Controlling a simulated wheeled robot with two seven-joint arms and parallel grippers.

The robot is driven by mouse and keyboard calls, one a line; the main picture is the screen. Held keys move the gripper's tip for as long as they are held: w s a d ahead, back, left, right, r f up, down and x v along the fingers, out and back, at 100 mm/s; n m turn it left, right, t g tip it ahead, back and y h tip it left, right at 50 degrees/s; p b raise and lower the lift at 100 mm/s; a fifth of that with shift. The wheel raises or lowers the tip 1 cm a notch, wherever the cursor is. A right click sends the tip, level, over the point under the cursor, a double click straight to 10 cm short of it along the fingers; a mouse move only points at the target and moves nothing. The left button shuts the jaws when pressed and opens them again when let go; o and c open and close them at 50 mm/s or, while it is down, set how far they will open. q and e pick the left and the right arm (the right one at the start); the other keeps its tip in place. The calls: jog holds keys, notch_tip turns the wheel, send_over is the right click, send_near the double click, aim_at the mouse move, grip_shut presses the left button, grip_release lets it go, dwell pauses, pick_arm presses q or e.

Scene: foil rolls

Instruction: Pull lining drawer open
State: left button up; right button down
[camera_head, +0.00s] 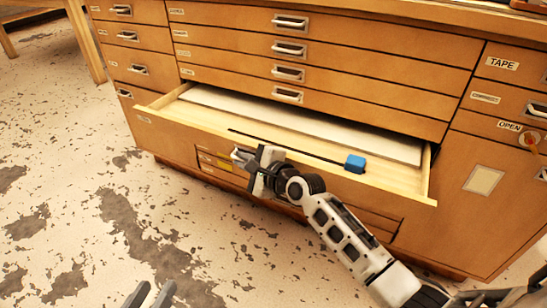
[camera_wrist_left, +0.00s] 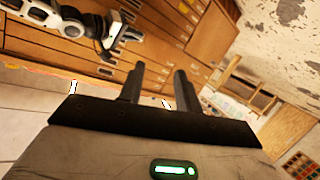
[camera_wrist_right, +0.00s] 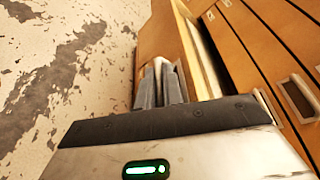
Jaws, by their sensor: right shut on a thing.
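The lining drawer (camera_head: 185,125) is a wide, shallow wooden drawer, pulled partly out of the cabinet. A large pale sheet (camera_head: 300,120), a thin dark rod (camera_head: 265,139) and a small blue block (camera_head: 355,163) lie in it. My right gripper (camera_head: 246,158) is at the drawer's front, shut on its handle, which the fingers mostly hide. In the right wrist view its fingers (camera_wrist_right: 162,78) are close together against the drawer front. My left gripper (camera_head: 151,293) is low in the head view, away from the drawer. In the left wrist view its fingers (camera_wrist_left: 157,82) stand apart and empty.
The wooden cabinet (camera_head: 340,60) has several shut drawers above and beside the open one. A right-hand section carries a TAPE label (camera_head: 502,63) and an OPEN label (camera_head: 509,126). A wooden table leg (camera_head: 87,45) stands at upper left. The stained floor (camera_head: 80,200) in front is clear.

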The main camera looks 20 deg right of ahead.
jog(key=shift+d+f, duration=0.15)
jog(key=c, duration=1.9)
grip_release()
pick_arm(q)
jog(key=shift+d, duration=0.15)
pick_arm(e)
jog(key=shift+o, duration=0.4)
pick_arm(q)
jog(key=shift+r, duration=0.15)
